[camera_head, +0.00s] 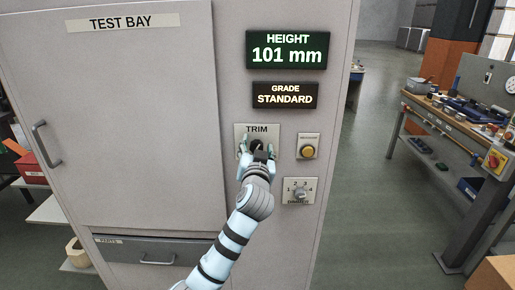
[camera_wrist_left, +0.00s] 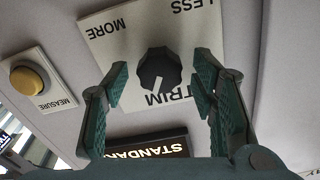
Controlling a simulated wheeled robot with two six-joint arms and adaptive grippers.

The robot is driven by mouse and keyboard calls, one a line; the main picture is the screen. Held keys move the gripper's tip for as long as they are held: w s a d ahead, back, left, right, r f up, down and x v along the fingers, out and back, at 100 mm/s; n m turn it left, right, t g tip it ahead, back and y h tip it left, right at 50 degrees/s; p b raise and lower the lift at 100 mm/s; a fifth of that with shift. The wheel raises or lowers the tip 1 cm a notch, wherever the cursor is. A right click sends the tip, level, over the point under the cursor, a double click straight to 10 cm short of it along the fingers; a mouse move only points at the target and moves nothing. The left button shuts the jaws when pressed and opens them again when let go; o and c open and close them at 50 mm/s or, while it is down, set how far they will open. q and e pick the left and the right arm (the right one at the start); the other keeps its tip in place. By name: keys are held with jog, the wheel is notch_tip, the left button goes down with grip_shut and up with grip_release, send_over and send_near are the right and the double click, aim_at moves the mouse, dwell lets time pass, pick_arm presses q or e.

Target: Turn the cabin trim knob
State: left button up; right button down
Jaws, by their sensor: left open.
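The trim knob (camera_wrist_left: 158,70) is black and ridged, on a pale plate (camera_wrist_left: 110,40) marked TRIM, LESS and MORE. Its white pointer mark faces the TRIM lettering, which appears upside down in the left wrist view. My left gripper (camera_wrist_left: 160,84) is open, with one green finger on each side of the knob and a visible gap on both sides. In the head view my left gripper (camera_head: 257,149) is in front of the TRIM plate (camera_head: 240,131) and mostly covers the knob. My right gripper is not in view.
The cabinet front also holds a HEIGHT display (camera_head: 287,50) reading 101 mm, a GRADE display (camera_head: 285,95) reading STANDARD, a yellow MEASURE button (camera_head: 308,151) and a numbered selector (camera_head: 300,192). A workbench (camera_head: 440,118) stands at the right, with open floor between.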

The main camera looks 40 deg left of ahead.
pick_arm(q)
jog(key=shift+c, duration=0.6)
jog(key=c, duration=1)
jog(key=n+b, duration=0.2)
jog(key=n, duration=0.2)
jog(key=o, duration=1.1)
